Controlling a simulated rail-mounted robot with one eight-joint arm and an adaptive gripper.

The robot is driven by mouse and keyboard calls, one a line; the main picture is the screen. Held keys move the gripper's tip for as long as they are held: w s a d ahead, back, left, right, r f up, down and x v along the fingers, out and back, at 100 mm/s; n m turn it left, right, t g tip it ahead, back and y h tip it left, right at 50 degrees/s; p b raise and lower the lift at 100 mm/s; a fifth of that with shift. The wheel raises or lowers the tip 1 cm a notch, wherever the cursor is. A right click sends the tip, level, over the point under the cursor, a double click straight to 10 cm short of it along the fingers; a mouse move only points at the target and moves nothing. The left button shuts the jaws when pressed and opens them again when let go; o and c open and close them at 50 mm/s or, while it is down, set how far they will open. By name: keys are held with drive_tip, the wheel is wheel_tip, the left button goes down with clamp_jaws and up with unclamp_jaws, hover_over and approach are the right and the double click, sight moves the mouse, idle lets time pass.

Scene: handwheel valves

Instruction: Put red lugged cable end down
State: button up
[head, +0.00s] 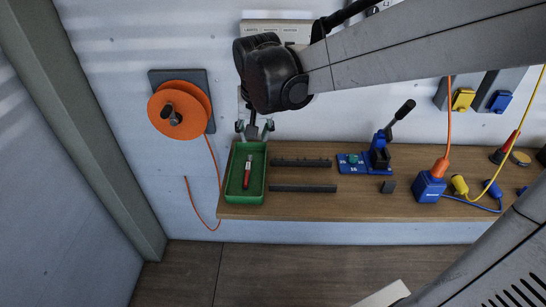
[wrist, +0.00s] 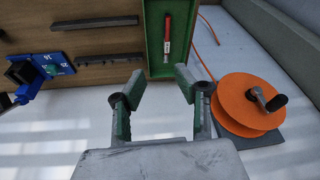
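A short red piece with a pale metallic end, which looks like the red lugged cable end (head: 247,177), lies lengthwise in the green tray (head: 262,172) at the left end of the wooden bench. It also shows in the wrist view (wrist: 167,30), lying inside the tray. My gripper (head: 254,129) is near the wall, at the back edge of the tray. In the wrist view my gripper (wrist: 159,84) has its two fingers spread apart with nothing between them. The red piece is apart from the fingers.
Two dark bars (head: 301,162) lie right of the tray, then a blue lever tool (head: 378,153) and a blue box (head: 429,186) with an orange plug. An orange cable reel (head: 178,105) hangs on the wall at left, its loose cable dangling beside the bench.

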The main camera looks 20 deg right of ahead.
drive_tip(key=s+r+n+t, duration=0.2)
drive_tip(key=s+n+t, duration=0.1)
drive_tip(key=s, duration=1.5)
drive_tip(key=shift+s+d+r+t, duration=0.15)
drive_tip(key=shift+s+t, duration=0.05)
drive_tip(key=shift+t, duration=0.2)
drive_tip(key=shift+f+b, duration=1.25)
